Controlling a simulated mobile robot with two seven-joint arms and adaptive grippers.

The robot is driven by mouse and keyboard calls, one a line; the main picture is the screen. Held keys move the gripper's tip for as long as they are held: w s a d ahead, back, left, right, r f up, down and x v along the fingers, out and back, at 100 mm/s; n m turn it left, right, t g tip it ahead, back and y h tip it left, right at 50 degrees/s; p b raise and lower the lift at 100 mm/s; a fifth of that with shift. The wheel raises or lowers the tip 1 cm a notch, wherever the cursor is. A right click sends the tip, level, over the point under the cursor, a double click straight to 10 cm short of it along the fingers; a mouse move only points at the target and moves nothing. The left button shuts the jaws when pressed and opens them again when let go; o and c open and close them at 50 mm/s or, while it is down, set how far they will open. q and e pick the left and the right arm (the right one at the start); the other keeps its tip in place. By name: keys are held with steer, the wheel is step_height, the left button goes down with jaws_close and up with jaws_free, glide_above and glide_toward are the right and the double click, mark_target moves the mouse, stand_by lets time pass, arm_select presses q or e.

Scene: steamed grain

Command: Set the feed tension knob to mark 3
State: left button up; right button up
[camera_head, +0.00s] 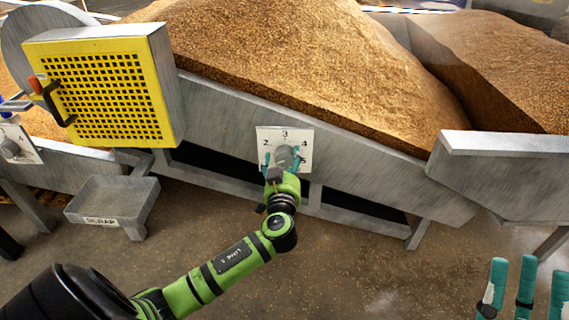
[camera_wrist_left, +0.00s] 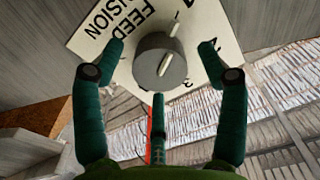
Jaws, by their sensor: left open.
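The feed tension knob (camera_wrist_left: 158,62) is a grey round knob with a pale line on it, on a white numbered plate (camera_head: 303,139). Marks 2, 3 and 4 show on the plate in the head view; which mark the knob points to cannot be told. My left gripper (camera_head: 280,163) is in front of the knob. In the left wrist view my left gripper's teal fingers (camera_wrist_left: 165,80) are spread open around the knob, with gaps visible at its sides. My right gripper (camera_head: 525,285) shows only as spaced teal fingers at the bottom right, empty.
The plate is on a sloping metal trough wall (camera_head: 370,155) below heaped grain (camera_head: 290,60). A yellow grille box (camera_head: 157,90) with a black handle stands to the left. A scrap tray (camera_head: 85,187) sits below it. The floor at lower right is mostly clear.

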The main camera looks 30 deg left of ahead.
arm_select(q)
steer(key=shift+w+a, duration=0.15)
steer(key=shift+w, duration=0.05)
steer(key=c, duration=1.1)
steer(key=shift+c, duration=0.2)
